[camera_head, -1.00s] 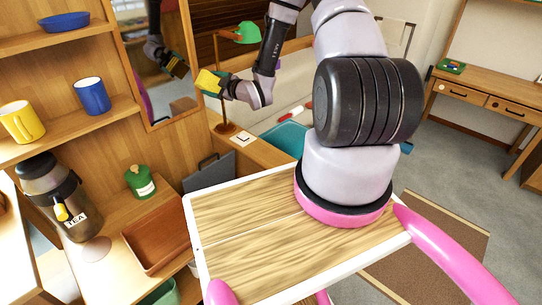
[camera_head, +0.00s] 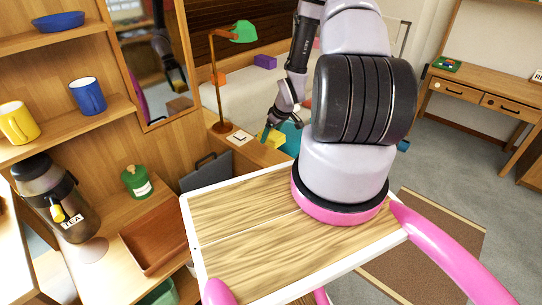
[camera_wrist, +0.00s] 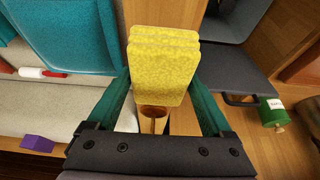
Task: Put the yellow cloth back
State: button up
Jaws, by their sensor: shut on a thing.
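The yellow cloth (camera_wrist: 163,65) is a thick folded block in the wrist view. My gripper (camera_wrist: 165,88) is shut on it, with a green finger on each side. In the head view, my gripper (camera_head: 269,131) points down and holds the yellow cloth (camera_head: 276,139) over or close to the wooden top beside the lamp. I cannot tell whether the cloth touches that top. A white card (camera_head: 239,137) marked with an L lies to the left of the cloth.
A green desk lamp (camera_head: 217,80) stands left of my gripper. A teal item (camera_head: 291,141) is just right of it. A dark grey holder (camera_head: 206,172), a green jar (camera_head: 136,182), a brown tray (camera_head: 153,239) and a TEA dispenser (camera_head: 55,195) stand at left.

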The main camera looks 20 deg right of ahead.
aim_at(268, 156)
notch_tip(268, 156, down, 8)
jog(key=shift+f, duration=0.25)
jog(key=o, duration=1)
jog(key=shift+f, duration=0.1)
jog(key=shift+c, duration=0.2)
